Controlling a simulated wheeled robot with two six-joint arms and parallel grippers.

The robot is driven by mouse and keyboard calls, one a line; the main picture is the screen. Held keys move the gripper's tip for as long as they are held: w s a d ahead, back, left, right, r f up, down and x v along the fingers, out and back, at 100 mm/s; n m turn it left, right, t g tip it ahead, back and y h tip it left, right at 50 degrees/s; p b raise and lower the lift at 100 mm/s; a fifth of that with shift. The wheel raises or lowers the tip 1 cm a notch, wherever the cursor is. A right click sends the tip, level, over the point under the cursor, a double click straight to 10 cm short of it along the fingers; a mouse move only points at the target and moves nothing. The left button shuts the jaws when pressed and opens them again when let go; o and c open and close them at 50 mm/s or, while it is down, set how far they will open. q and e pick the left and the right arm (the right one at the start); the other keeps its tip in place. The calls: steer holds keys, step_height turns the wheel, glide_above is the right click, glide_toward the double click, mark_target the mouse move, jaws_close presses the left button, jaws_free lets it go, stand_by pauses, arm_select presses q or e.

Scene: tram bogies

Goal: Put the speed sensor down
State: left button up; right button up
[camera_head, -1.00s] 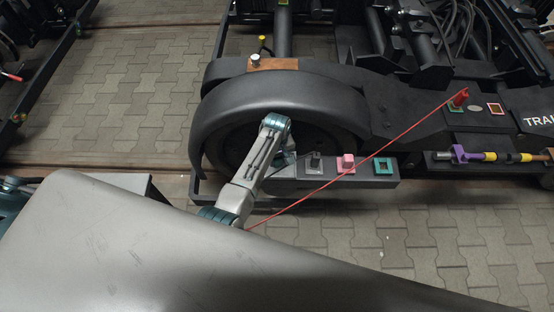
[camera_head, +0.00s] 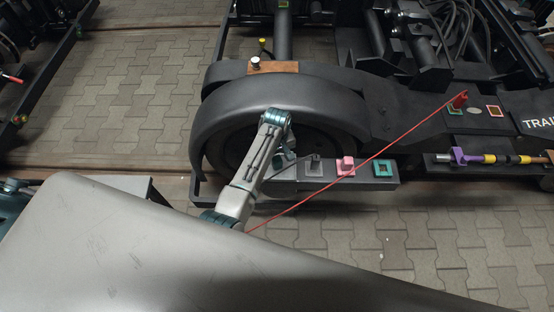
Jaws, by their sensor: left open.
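My left gripper (camera_head: 287,159) is small and partly hidden behind its own arm link, at the left end of the dark shelf (camera_head: 365,184) below the wheel cover. It is open, with nothing visible between its fingers. A small grey piece with a dark top (camera_head: 315,165) stands on the shelf just right of the gripper, apart from it. It may be the speed sensor, but it is too small to be sure. A thin dark line runs from it toward my arm.
A red plug (camera_head: 459,101) on the bogie frame has a taut red cable (camera_head: 400,137) slanting down past the shelf to near my left arm. A purple and yellow rod (camera_head: 480,157) lies at the right. The wheel cover (camera_head: 280,105) rises behind the shelf. Open paving (camera_head: 420,240) lies in front.

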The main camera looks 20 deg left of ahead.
mark_target(277, 159)
arm_select(q)
step_height(277, 159, up, 8)
steer(key=shift+r, duration=0.2)
arm_select(e)
steer(key=shift+s+d+f, duration=0.1)
steer(key=shift+s+f, duration=0.4)
steer(key=shift+s, duration=0.1)
